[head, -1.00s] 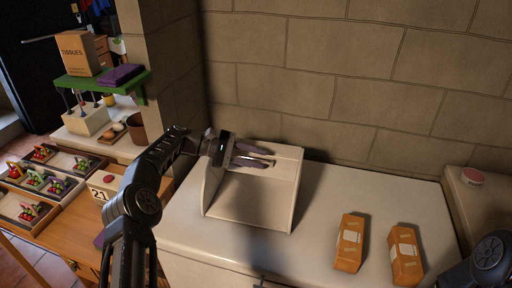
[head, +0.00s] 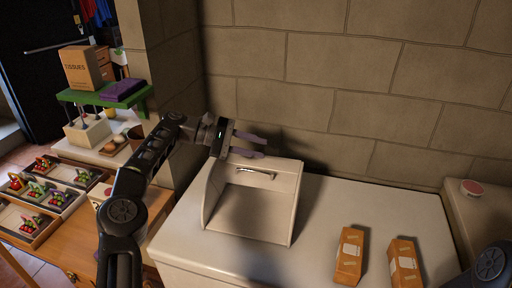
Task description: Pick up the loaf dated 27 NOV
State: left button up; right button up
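Two orange-brown wrapped loaves with pale labels lie on the white counter in the head view: a left loaf (head: 349,256) and a right loaf (head: 405,262). Their label print is too small to read, so I cannot tell which is dated 27 NOV. My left gripper (head: 262,146) is open and empty, just above the bin's top back edge. My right gripper is out of view; only part of my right arm shows at the lower right.
A stone wall (head: 330,70) rises right behind the counter (head: 330,205).

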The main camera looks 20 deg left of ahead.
aim_at(404, 270)
jog(key=k, duration=1)
